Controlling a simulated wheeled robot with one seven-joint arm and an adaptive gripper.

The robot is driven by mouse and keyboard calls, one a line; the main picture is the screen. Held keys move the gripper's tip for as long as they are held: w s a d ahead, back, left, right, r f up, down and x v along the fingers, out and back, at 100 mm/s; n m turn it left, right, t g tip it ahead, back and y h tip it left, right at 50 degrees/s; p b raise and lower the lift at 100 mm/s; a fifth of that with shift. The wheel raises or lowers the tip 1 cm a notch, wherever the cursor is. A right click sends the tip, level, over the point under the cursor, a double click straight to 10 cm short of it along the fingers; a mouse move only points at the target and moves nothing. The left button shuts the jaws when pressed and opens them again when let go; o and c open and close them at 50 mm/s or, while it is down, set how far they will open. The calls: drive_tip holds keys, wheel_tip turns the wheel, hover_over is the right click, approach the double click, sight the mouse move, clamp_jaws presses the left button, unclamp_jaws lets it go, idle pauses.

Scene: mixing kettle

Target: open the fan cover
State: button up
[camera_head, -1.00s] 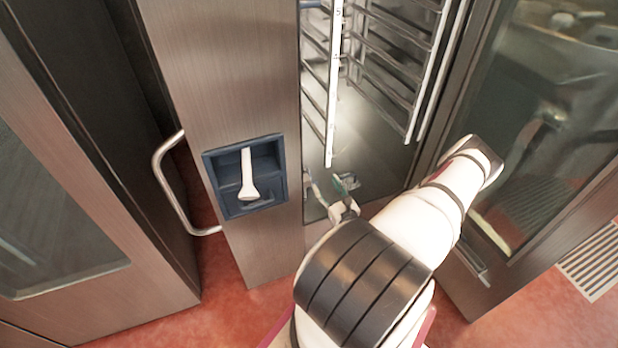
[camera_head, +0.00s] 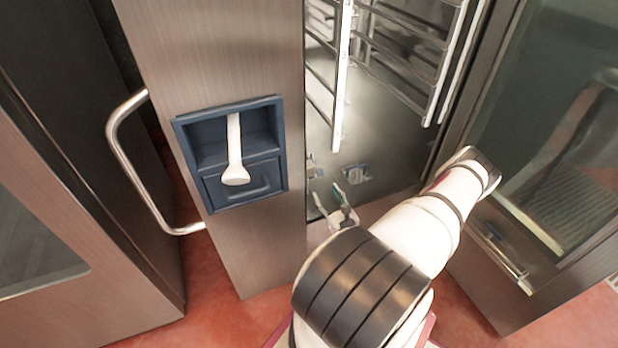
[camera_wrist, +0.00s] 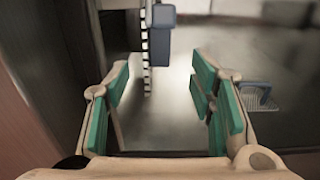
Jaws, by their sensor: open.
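No part is clearly marked as the fan cover. The open steel oven cavity (camera_head: 385,115) shows in the head view, with racks inside. In the wrist view, a blue block (camera_wrist: 160,40) hangs beside a white notched strip (camera_wrist: 146,65), beyond my fingers and near the middle. I cannot tell whether the block belongs to the cover. My gripper (camera_wrist: 158,88) is open with green pads, and nothing shows between them. In the head view, my gripper (camera_head: 338,205) is small, low at the cavity opening and partly hidden by my arm.
An open glass door (camera_head: 550,130) stands at the right, close to my arm. A steel column with a blue recess (camera_head: 280,150) and white lever (camera_head: 235,150) stands left of the cavity. A curved handle (camera_head: 122,150) juts out further left. A blue-grey fitting (camera_wrist: 258,97) lies right of my fingers.

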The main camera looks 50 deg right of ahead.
sight(311, 178)
drive_tip(key=b+x, duration=0.4)
drive_tip(key=x, duration=1)
drive_tip(key=shift+a+f, duration=0.1)
drive_tip(key=shift+f, duration=0.05)
clamp_jaws()
